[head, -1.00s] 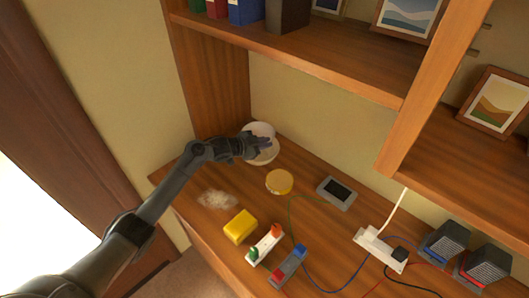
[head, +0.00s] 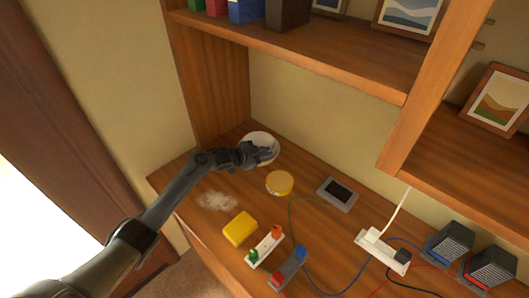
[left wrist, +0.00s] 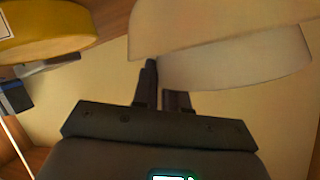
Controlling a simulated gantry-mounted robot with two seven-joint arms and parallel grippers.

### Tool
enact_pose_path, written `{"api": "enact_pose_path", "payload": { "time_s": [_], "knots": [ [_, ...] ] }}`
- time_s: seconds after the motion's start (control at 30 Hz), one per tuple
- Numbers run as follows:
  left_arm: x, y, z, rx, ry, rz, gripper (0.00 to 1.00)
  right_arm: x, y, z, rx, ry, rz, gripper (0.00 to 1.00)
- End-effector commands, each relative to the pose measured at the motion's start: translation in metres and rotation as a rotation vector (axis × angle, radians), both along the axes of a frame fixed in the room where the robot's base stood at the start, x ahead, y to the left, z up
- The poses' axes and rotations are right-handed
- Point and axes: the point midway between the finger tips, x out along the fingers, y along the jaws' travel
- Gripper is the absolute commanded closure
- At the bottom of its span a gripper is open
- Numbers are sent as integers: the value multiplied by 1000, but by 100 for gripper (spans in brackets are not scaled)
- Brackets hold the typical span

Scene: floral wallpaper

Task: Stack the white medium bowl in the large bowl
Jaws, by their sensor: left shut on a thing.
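My left gripper (head: 262,153) is at the back left of the desk, shut on the white medium bowl. In the head view, one pale bowl shape (head: 258,136) shows around the fingertips, and the two bowls cannot be told apart there. In the left wrist view, the fingers (left wrist: 165,88) meet the edge of the medium bowl (left wrist: 240,66). The large bowl (left wrist: 215,22) covers part of it, and the medium bowl's wall stands out past the large bowl's rim. I cannot tell whether the medium bowl rests on the large bowl's bottom.
A round yellow tin (head: 279,183) stands just right of the bowls. A grey device (head: 337,194), a yellow block (head: 240,229), a pale granular patch (head: 217,201), a power strip (head: 383,251) and cables lie on the desk. The shelf (head: 300,48) overhangs the back.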

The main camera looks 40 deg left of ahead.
Motion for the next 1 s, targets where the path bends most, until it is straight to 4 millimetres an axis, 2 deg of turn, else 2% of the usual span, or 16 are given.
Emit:
{"api": "enact_pose_path", "payload": {
  "time_s": [0.27, 0.3, 0.43, 0.77, 0.97, 1.0],
  "knots": [
    [0, 1, -3, 1, -2, 1, 100, 0, 0, -2, 0, 0, 0, 57],
    [0, 0, -4, 0, -1, 1, 81, 0, 0, -2, 0, 0, 0, 57],
    [0, 0, -4, 0, -1, 1, 62, 0, 0, -2, 0, 0, 0, 57],
    [0, -1, -4, 0, 1, -2, 62, 0, 0, -2, 0, 0, 0, 57],
    [0, -1, 13, 0, -2, -1, 62, 0, 0, 7, 0, 0, 1, 57],
    [-6, 2, 10, 1, 2, 0, 62, 0, 0, 7, 0, 1, 1, 57]
  ]
}}
